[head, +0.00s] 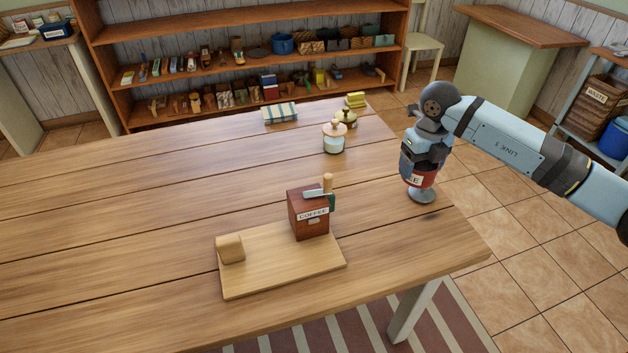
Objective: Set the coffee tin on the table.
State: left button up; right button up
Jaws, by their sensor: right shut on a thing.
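My right gripper (417,166) points down over the table's right edge, shut on a red tin (424,180). A round grey foot shows under the red part. A small dark shadow lies on the wooden table (150,215) just below it. I cannot tell whether the tin touches the tabletop. My left gripper is not in view.
A lidded jar (334,141), a smaller pot (347,118) and a striped cloth (281,113) are farther back. The table's left side is clear.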

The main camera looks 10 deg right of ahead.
send_over(400, 230)
notch_tip(400, 230, down, 15)
jog(key=shift+s+r, duration=0.1)
notch_tip(400, 230, down, 5)
jog(key=shift+f, duration=0.1)
dwell(0.3)
jog(key=shift+f, duration=0.15)
jog(key=o, duration=0.9)
jog(key=shift+o, duration=0.2)
